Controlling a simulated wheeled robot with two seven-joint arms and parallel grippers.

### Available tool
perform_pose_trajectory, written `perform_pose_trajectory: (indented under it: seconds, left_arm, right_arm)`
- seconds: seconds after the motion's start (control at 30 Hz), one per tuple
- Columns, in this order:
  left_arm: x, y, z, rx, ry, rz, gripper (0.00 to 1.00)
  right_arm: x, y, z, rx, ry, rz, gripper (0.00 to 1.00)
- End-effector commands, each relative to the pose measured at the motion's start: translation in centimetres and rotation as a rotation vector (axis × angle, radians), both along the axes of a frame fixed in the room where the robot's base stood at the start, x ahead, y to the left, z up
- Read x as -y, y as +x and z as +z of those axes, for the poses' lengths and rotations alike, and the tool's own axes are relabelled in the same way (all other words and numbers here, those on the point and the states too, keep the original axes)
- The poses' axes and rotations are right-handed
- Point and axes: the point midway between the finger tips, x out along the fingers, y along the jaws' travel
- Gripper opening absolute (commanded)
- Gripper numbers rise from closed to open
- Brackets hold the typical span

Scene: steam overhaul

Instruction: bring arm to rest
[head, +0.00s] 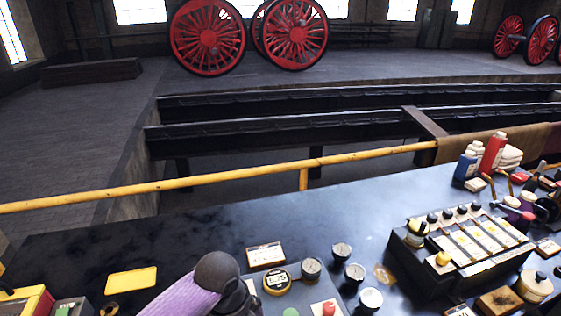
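A purple arm link with a dark rounded joint, which looks like part of my own arm, rises from the bottom edge left of centre in the head view. It bends down over the front of the dark workbench (310,228). No gripper fingers show at the end of it. My other arm cannot be made out. Whether either gripper holds anything is hidden.
A valve block (460,245), bottles (492,152) and tools crowd the right. A yellow tray (131,281) lies left. The bench's middle is clear; a yellow rail (240,180) runs behind.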

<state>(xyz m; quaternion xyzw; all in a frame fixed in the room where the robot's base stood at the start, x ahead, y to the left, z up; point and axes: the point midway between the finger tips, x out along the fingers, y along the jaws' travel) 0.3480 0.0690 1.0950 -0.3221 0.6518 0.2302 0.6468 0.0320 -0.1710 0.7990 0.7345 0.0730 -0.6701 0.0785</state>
Motion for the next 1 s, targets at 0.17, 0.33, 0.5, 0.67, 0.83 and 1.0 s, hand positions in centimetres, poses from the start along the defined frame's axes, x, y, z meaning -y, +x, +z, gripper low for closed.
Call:
perform_pose_trajectory:
  seconds: [0.17, 0.33, 0.5, 0.67, 0.83, 1.0]
  left_arm:
    - [1.9, -3.6, -1.4, -0.017, -0.107, 0.304, 1.00]
    - [2.1, -6.9, -1.8, -0.046, -0.212, 0.717, 1.00]
    - [0.3, -10.1, -1.9, -0.075, -0.281, 1.179, 1.00]
    - [-2.7, -13.0, -1.6, -0.076, -0.310, 1.600, 1.00]
    - [-6.5, -16.3, -0.8, -0.030, -0.315, 2.006, 1.00]
    - [-7.9, -16.9, -5.3, -0.009, -0.289, 2.143, 1.00]
  right_arm:
    - [0.0, -0.3, 0.0, -0.006, 0.000, 0.000, 0.00]
    - [0.0, -0.3, 0.0, -0.006, 0.001, 0.000, 0.00]
    - [-0.1, -0.4, 0.0, -0.008, 0.002, 0.000, 0.00]
    - [-0.2, -0.4, 0.0, -0.008, 0.002, 0.000, 0.00]
    - [-0.2, -0.4, 0.0, -0.008, 0.002, 0.000, 0.00]
    - [-0.2, -0.5, -1.9, -0.010, 0.003, 0.001, 0.00]
